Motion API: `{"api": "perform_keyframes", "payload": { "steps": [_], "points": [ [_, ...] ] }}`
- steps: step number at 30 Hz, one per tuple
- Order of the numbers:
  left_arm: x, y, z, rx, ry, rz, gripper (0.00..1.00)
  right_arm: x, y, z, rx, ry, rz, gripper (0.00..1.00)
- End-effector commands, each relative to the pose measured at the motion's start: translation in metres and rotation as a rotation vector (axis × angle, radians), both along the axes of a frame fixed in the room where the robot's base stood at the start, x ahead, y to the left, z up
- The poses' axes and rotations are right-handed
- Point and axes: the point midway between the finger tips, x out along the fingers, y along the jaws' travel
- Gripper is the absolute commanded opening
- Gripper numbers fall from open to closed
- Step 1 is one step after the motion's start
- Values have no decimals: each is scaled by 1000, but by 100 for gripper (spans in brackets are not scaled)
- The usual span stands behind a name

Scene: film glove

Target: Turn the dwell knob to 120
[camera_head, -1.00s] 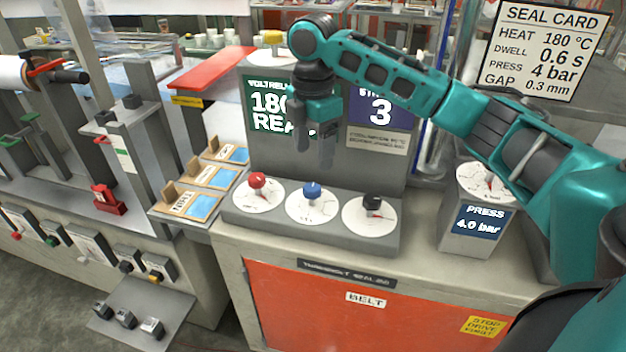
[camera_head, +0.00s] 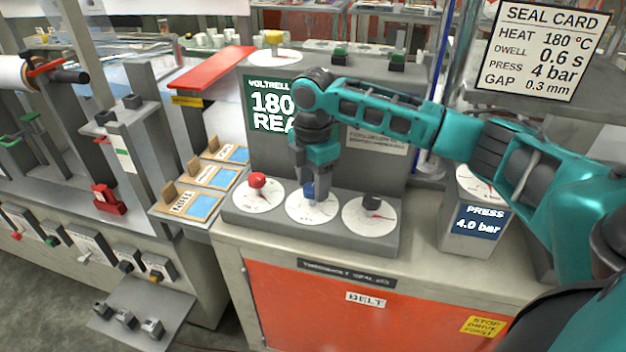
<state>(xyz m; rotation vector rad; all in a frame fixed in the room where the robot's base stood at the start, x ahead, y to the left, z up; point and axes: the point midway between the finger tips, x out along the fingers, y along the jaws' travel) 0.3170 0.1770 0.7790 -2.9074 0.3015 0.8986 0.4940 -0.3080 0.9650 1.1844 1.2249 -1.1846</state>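A sloped panel holds three knobs on white dials: a red knob (camera_head: 257,181), a blue knob (camera_head: 309,190) in the middle and a black knob (camera_head: 371,202). The print on the dials is too small to read, so I cannot tell which is the dwell knob by its label. My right gripper (camera_head: 311,188) points down at the blue knob. Its fingers are apart, one to each side of the knob and partly hiding it. I cannot see whether they touch it. My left gripper is not in view.
A green display (camera_head: 268,112) shows 180; my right arm covers the blue display beside it. A press unit (camera_head: 478,224) reading 4.0 bar stands to the right. The seal card (camera_head: 543,48) lists dwell 0.6 s. A yellow knob (camera_head: 273,40) sits on top of the machine.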

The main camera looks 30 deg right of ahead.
Motion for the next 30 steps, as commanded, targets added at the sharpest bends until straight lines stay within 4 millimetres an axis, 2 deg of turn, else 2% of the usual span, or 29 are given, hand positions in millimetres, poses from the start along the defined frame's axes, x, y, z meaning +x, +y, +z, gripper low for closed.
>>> {"api": "perform_keyframes", "payload": {
  "steps": [2, 12, 23, 30],
  "points": [
    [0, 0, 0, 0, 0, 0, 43, 0, 0, 0, 0, 0, 0, 42],
    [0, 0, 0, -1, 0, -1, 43, 0, 0, 0, 0, 0, 0, 9],
    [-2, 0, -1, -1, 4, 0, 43, 0, 0, 0, 2, 0, -57, 9],
    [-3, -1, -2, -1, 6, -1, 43, -1, 1, 0, 2, 1, -217, 9]
  ]
}}
